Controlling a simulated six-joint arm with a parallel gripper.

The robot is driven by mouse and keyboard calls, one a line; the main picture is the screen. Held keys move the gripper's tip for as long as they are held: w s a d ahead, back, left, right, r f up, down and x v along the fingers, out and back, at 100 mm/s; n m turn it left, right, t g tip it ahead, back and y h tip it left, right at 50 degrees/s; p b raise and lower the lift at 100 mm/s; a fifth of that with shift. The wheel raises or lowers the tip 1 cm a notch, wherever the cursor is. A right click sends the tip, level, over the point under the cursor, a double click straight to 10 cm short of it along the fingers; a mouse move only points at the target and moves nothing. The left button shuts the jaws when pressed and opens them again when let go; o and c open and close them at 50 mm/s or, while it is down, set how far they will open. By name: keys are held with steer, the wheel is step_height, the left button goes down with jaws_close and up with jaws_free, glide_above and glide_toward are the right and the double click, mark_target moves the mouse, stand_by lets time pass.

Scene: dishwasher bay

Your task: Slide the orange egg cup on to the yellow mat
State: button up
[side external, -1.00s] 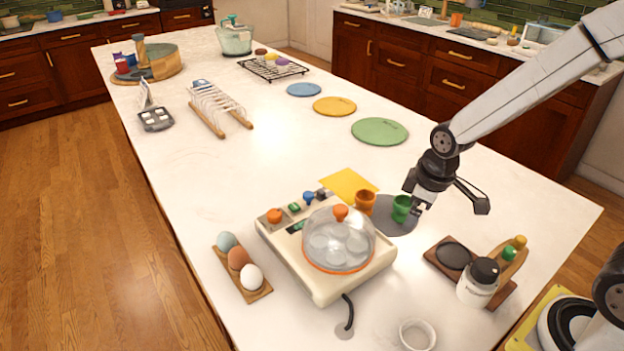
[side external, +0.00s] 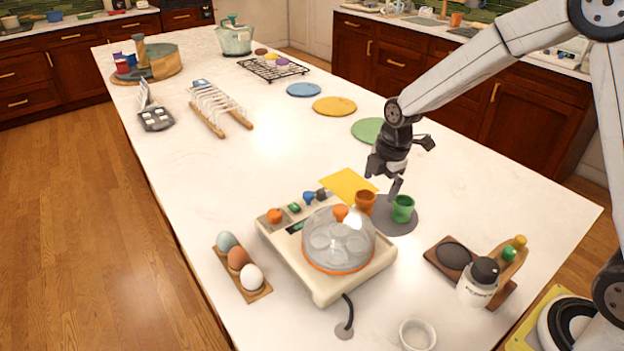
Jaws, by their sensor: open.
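The orange egg cup (side external: 366,203) stands upright on the left part of a round grey mat (side external: 403,227), close to the egg cooker. The yellow mat (side external: 347,184) is a flat square just behind and left of it, partly hidden by the cup's rim in this view. A green egg cup (side external: 402,208) stands on the grey mat to the right. My gripper (side external: 391,190) is open and points down, just behind and above the two cups. It appears to hold nothing. Whether a fingertip touches either cup cannot be told.
The egg cooker (side external: 325,272) with its clear lid stands in front of the cups. An egg tray (side external: 246,275) lies left of it. A wooden stand with a bottle (side external: 478,282) is at right. The counter behind the yellow mat is clear up to the coloured discs (side external: 334,106).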

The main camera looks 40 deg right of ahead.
mark_target(366, 200)
steer(key=shift+w+d+f+n, duration=0.15)
steer(key=shift+w+n, duration=0.55)
steer(key=shift+n, duration=0.15)
steer(key=shift+w+d+f+n, duration=0.15)
steer(key=shift+w+n, duration=0.55)
steer(key=shift+n, duration=0.15)
steer(key=shift+w+a+f, duration=0.1)
steer(key=shift+w+f, duration=0.05)
steer(key=shift+f, duration=1.15)
steer(key=shift+w+f, duration=0.2)
steer(key=shift+f, duration=1.1)
steer(key=shift+w+a+f, duration=0.1)
steer(key=shift+w+f, duration=0.05)
steer(key=shift+f, duration=1.15)
steer(key=c, duration=1.2)
steer(key=shift+o, duration=0.2)
steer(key=shift+w+d, duration=0.1)
steer(key=shift+w+d+f, duration=0.1)
steer(key=shift+w+d, duration=0.3)
steer(key=shift+w, duration=1.75)
steer(key=shift+w+d, duration=0.35)
steer(key=shift+w, duration=1.85)
steer(key=shift+w+d+f, duration=0.1)
steer(key=shift+w+d, duration=0.3)
steer(key=shift+w, duration=1.75)
